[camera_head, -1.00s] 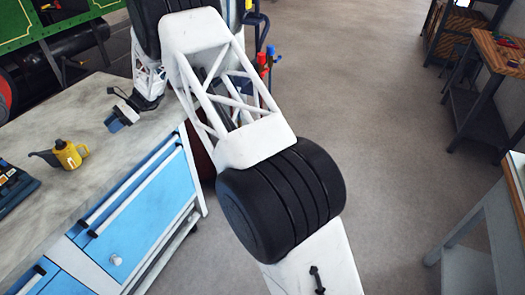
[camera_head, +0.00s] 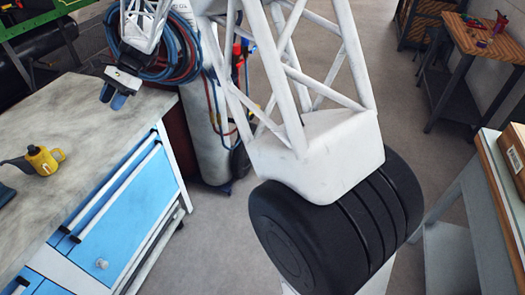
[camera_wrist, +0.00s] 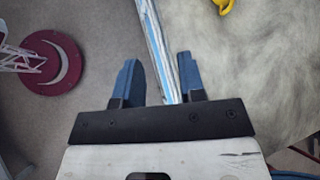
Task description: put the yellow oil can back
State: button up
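The yellow oil can (camera_head: 42,160) stands upright on the pale worktop (camera_head: 95,130) at the left of the head view, its dark spout pointing left. In the wrist view only part of the yellow can (camera_wrist: 226,5) shows, cut off by the top edge. My gripper (camera_head: 113,97) is near the far right corner of the worktop, well apart from the can. In the wrist view its two blue fingers (camera_wrist: 160,80) are spread with nothing held between them. The worktop edge passes below the gap.
Blue drawers (camera_head: 120,200) with long handles front the worktop. A gas cylinder (camera_head: 210,120) with coiled red and blue hoses stands behind it. A dark object (camera_head: 5,193) lies at the worktop's left edge.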

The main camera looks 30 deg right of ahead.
jog(key=s+d+r+n+t+h, duration=0.25)
jog(key=s+d+r, duration=0.45)
jog(key=s+d, duration=0.45)
jog(key=s+d+n+t+h, duration=0.1)
jog(key=s+d, duration=0.4)
jog(key=s, duration=0.6)
jog(key=s+d+n+t+h, duration=0.1)
jog(key=s+d+n+h, duration=0.2)
jog(key=s+d, duration=0.3)
jog(key=s+d+n+t+h, duration=0.1)
jog(key=s+d, duration=0.5)
jog(key=s, duration=1)
jog(key=shift+s+f+n+t+h, duration=0.15)
jog(key=shift+f+n+t+h, duration=0.2)
jog(key=shift+n+h, duration=0.5)
